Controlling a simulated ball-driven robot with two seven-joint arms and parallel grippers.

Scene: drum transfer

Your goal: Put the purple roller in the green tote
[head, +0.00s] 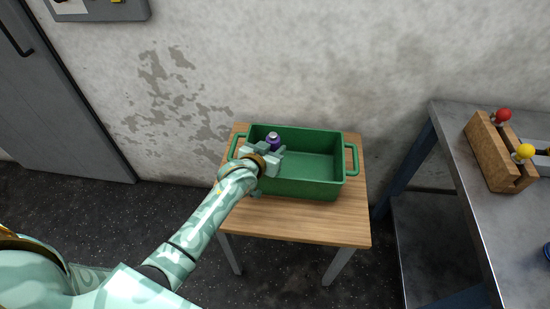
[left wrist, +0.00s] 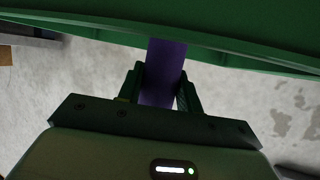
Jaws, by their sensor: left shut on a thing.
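The purple roller (head: 273,143) shows its dark purple body and a pale top just above my left gripper (head: 266,156) in the head view. My left gripper is shut on it. In the left wrist view the purple roller (left wrist: 163,75) sits between the two fingers (left wrist: 160,92), its far end meeting the green edge of the tote. The green tote (head: 320,188) is an open box with a handle at each end, standing on a small wooden table. The gripper and roller are at its left end. I cannot tell how far the roller reaches below the rim.
The wooden table (head: 300,222) has bare wood in front of the tote. At the right, a metal bench (head: 475,185) holds a wooden rack (head: 492,155) with a red-topped and a yellow-topped piece. A stained wall stands behind. A grey door is at the left.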

